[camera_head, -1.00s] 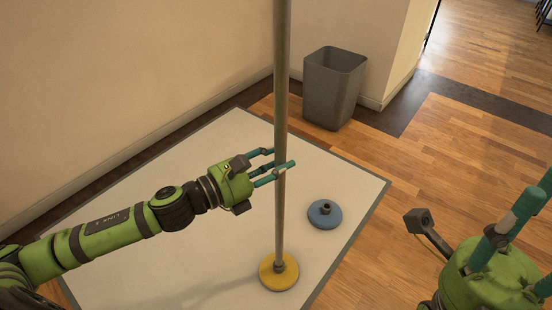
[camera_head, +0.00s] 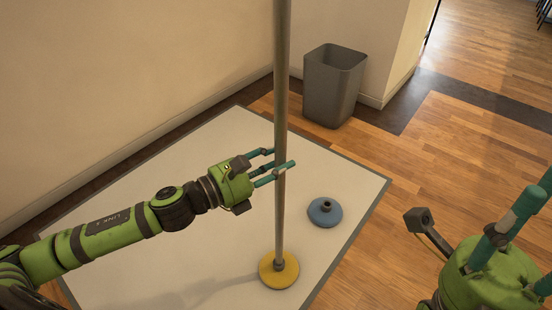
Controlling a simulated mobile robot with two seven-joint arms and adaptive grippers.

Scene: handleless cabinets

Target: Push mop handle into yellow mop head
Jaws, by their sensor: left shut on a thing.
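The grey mop handle (camera_head: 281,85) stands upright in the head view. Its lower end meets the round yellow mop head (camera_head: 279,271) on the white mat; from this angle I cannot tell how deep it sits in the socket. My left gripper (camera_head: 281,165) is shut on the handle partway up, its teal fingers on both sides of it. My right gripper (camera_head: 525,208) is at the lower right, away from the handle, its teal fingers spread apart and nothing seen between them.
A blue mop head (camera_head: 324,213) with an empty socket lies on the white mat (camera_head: 225,150), right of the handle. A grey bin (camera_head: 333,87) stands by the wall behind. The wooden floor (camera_head: 440,150) at right is clear.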

